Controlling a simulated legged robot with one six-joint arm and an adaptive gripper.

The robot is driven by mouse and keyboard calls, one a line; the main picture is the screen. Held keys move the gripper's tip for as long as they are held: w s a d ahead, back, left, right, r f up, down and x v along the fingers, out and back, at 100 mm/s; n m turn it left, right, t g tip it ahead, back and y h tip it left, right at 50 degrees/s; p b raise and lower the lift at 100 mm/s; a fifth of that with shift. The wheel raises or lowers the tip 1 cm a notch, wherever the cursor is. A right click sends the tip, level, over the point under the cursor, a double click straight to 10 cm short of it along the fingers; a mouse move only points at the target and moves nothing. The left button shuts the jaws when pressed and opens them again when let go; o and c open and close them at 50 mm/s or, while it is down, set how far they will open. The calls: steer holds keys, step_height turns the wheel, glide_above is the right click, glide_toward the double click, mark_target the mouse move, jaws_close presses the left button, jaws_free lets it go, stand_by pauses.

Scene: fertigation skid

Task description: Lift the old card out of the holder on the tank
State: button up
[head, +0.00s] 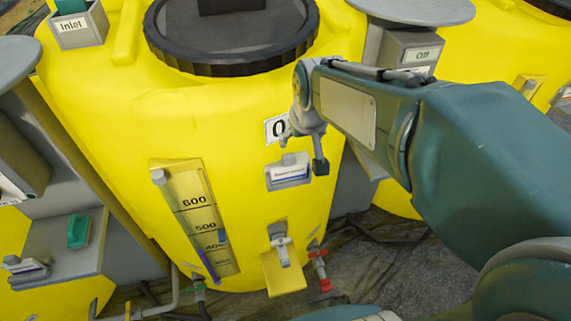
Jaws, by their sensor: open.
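The yellow tank (130,98) fills the middle of the head view. A small grey holder (273,185) is on its front face, below a white number plate. A pale card (290,172) with a blue band and small unreadable writing sits in the holder. My gripper (304,151) is open, just above and to the right of the holder. Nothing shows between the fingers. I cannot tell whether a finger touches the card.
The number plate (274,128) is partly covered by my gripper. A level gauge (197,222) is left of the holder. A tap (282,250) with a yellow plate is below it. A black lid (230,55) tops the tank. A grey shelf (65,246) holds a green block (78,231) at left.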

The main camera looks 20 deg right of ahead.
steer(key=w, duration=0.2)
glide_above(289, 156)
steer(key=s, duration=0.2)
step_height(289, 156, down, 5)
steer(key=shift+w+f, duration=0.15)
steer(key=shift+f, duration=0.05)
steer(key=shift+w+d+f, duration=0.15)
steer(key=shift+d+f, duration=0.05)
steer(key=shift+f, duration=0.35)
steer(key=x, duration=0.4)
steer(key=shift+a+f, duration=0.3)
steer(key=shift+f, duration=0.05)
jaws_close()
